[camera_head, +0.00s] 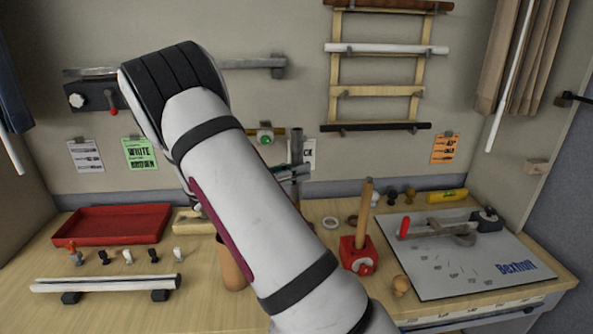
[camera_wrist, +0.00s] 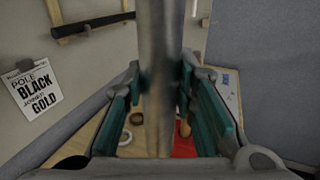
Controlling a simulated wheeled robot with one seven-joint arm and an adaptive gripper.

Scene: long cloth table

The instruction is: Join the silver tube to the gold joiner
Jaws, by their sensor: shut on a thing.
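My gripper (camera_head: 293,172) is raised above the back middle of the table, with its teal fingers shut on the silver tube (camera_head: 297,147). The tube stands roughly upright between the fingers (camera_wrist: 160,85) in the wrist view. A tan upright rod (camera_head: 364,208) stands in a red block (camera_head: 355,257) to the right of my gripper and lower. In the wrist view the red block (camera_wrist: 186,147) is partly hidden behind the tube and fingers. The tube is apart from the tabletop.
A red tray (camera_head: 112,226), several small fittings (camera_head: 128,257) and a white pole on supports (camera_head: 105,284) are at left. A brown cylinder (camera_head: 232,268) stands beside my arm. A grey board (camera_head: 460,265) with a tool lies at right. A pole rack (camera_head: 376,90) hangs behind.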

